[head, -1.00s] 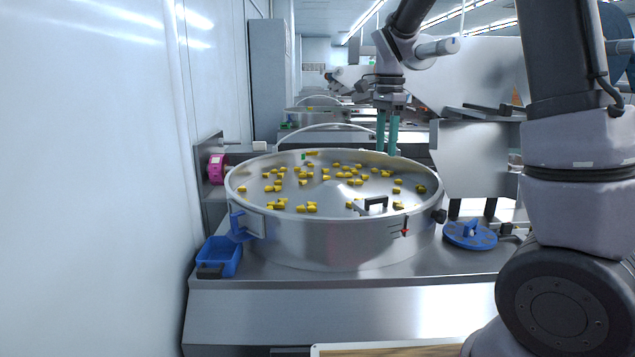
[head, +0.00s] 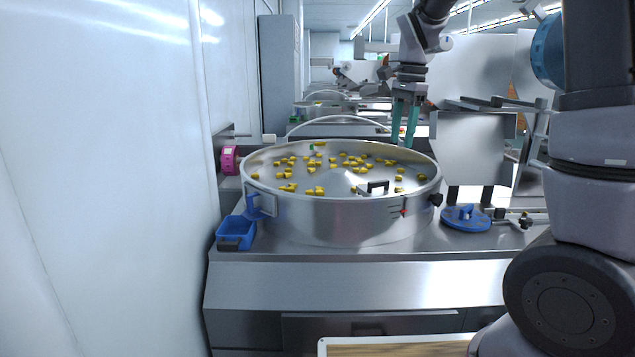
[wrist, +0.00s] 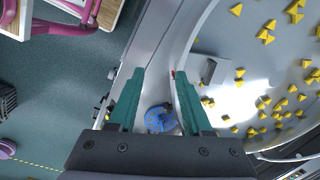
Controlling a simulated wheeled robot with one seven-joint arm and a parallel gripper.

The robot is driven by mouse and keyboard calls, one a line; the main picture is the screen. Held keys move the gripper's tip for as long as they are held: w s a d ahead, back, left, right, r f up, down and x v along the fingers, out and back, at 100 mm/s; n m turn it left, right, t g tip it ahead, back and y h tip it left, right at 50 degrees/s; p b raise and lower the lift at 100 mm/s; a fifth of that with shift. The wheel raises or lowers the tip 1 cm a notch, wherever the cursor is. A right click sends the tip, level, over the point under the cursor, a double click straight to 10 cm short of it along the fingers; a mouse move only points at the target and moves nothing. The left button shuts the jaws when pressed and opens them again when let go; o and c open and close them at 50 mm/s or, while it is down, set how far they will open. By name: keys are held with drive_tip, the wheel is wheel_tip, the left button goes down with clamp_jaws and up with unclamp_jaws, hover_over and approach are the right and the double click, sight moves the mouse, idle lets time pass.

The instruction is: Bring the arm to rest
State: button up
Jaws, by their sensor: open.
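My gripper (head: 405,123) hangs from my arm with its two teal fingers pointing down, near the back right rim of the large round steel bowl (head: 345,222) in the head view. The fingers are apart with nothing between them. In the wrist view the same gripper (wrist: 158,97) is open, with the bowl's outer wall and rim on the right and the floor on the left. Several small yellow pieces (head: 319,190) lie in the bowl. A black-handled metal piece (head: 377,187) sits at the bowl's front inner edge.
A blue bin (head: 236,232) stands at the bench's left front. A blue disc (head: 466,218) with a knob lies right of the bowl. A pink roll (head: 229,160) is at the left. A wood-topped surface (head: 400,349) is at the bottom. A white wall closes the left side.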

drive_tip(key=s+d+r+n+t, duration=0.1)
drive_tip(key=s+r+n+t, duration=0.1)
drive_tip(key=s, duration=0.4)
drive_tip(key=s+d+r+n+t+y, duration=0.1)
drive_tip(key=s+d+r+n+t, duration=0.1)
drive_tip(key=s+n, duration=0.2)
drive_tip(key=s+d+r+n+t, duration=0.1)
drive_tip(key=s+r+n+t, duration=0.1)
drive_tip(key=s, duration=0.8)
drive_tip(key=shift+s+d+r+n+t, duration=0.2)
drive_tip(key=shift+d+r+n+t, duration=0.2)
drive_tip(key=shift+n, duration=0.2)
